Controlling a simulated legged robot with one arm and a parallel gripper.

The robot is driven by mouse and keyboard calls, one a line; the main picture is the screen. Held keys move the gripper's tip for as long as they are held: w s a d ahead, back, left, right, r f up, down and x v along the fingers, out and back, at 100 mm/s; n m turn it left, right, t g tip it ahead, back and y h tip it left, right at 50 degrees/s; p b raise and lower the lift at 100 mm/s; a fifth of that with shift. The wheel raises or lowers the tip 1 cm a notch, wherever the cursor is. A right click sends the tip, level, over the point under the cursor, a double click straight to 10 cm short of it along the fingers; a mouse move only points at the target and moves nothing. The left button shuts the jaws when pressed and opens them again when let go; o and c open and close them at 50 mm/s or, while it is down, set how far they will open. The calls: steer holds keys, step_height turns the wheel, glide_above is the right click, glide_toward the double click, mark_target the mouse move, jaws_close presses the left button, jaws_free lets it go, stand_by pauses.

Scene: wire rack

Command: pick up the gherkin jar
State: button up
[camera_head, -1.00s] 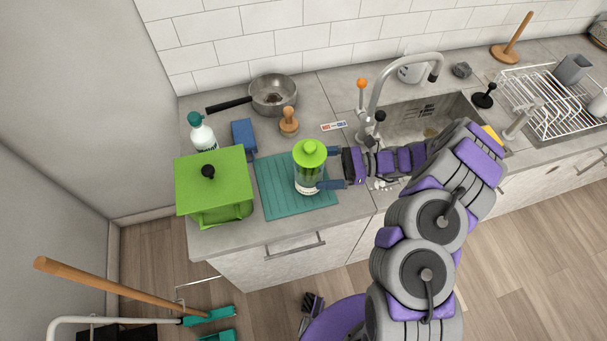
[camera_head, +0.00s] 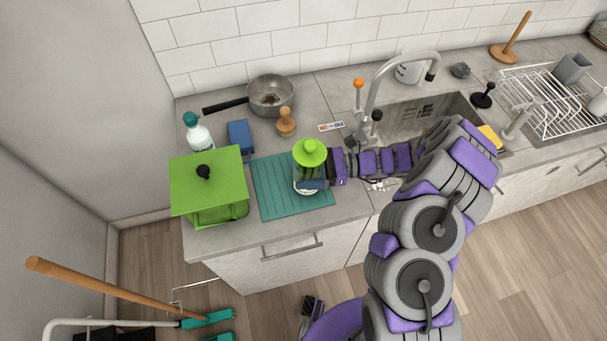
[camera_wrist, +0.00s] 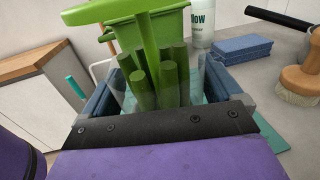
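The gherkin jar (camera_head: 309,172) is a clear jar with a green knobbed lid and a white label low on its side. It stands upright on the teal ribbed mat (camera_head: 271,190) on the counter. My gripper (camera_head: 316,171) reaches in from the right, with one blue finger in front of the jar and the other mostly hidden behind it. In the wrist view the green gherkins (camera_wrist: 165,82) and clear wall stand between my two spread fingers (camera_wrist: 160,92). The fingers look open around the jar; contact is hard to see.
A green lidded box (camera_head: 208,182) stands left of the mat. The sink tap (camera_head: 374,95) rises right of the jar, near my arm. A wire rack (camera_head: 547,98) is far right.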

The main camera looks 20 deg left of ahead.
steer(key=shift+w+d+r, duration=0.1)
steer(key=shift+d, duration=0.35)
steer(key=shift+c, duration=2.2)
steer(key=shift+a, duration=0.5)
steer(key=c, duration=0.3)
steer(key=shift+a, duration=0.2)
steer(key=c, duration=0.4)
steer(key=shift+o, duration=0.2)
steer(key=shift+d, duration=0.1)
steer(key=shift+d, duration=0.15)
steer(key=shift+r, duration=0.1)
